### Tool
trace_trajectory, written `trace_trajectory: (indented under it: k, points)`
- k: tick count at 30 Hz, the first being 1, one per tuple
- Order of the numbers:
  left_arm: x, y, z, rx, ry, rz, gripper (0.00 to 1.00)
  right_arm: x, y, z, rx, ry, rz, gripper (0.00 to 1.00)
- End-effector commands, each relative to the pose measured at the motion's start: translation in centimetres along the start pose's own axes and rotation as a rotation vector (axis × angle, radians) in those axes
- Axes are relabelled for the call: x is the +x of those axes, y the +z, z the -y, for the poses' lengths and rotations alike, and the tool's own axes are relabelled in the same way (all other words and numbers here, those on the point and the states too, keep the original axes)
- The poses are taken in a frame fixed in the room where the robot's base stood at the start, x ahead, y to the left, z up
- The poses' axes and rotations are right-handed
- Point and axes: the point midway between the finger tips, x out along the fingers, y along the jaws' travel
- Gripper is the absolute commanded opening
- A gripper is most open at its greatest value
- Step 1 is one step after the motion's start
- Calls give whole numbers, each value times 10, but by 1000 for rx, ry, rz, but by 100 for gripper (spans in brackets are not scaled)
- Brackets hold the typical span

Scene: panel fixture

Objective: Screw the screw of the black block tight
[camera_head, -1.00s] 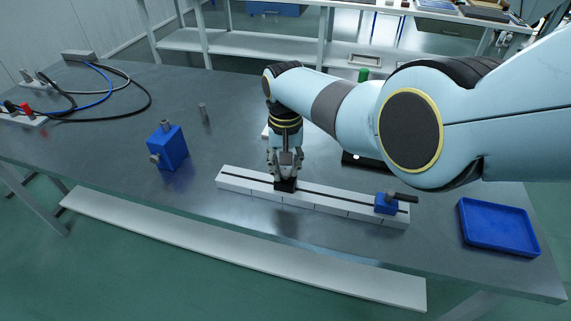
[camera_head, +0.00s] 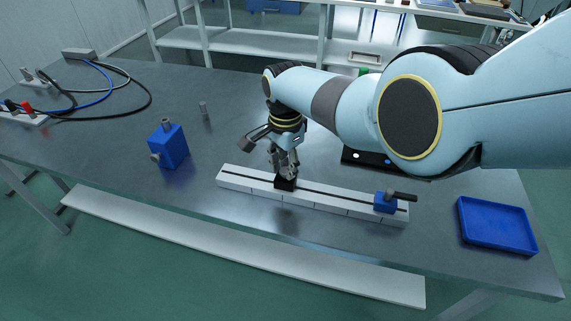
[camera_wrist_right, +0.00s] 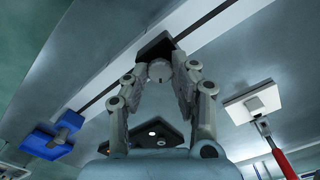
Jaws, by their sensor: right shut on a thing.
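The black block (camera_head: 286,184) sits in the slot of the long pale rail (camera_head: 330,201), left of the rail's middle. In the right wrist view the black block (camera_wrist_right: 156,46) carries a round grey screw (camera_wrist_right: 160,70) on its face. My right gripper (camera_head: 284,174) points down onto the block from above. In the wrist view its two fingers (camera_wrist_right: 159,78) stand on either side of the screw and are shut on it. Just how the fingertips touch the screw is partly hidden. My left gripper is in neither view.
A blue block with a dark handle (camera_head: 386,202) sits near the rail's right end. A blue tray (camera_head: 497,226) lies further right. A blue fixture (camera_head: 168,150) and a small grey peg (camera_head: 203,109) stand to the left. Cables (camera_head: 110,95) lie at the far left.

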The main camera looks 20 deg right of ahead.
Motion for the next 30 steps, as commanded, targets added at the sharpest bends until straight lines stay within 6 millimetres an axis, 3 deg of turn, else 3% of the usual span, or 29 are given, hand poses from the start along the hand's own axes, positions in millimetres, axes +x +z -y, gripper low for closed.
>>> trace_trajectory:
  k: [18, 30]
  points:
    - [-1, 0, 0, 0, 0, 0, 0, -1, -1, 1, 576, -3, -1, 0]
    - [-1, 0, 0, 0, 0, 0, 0, -1, -1, 1, 834, -3, -1, 0]
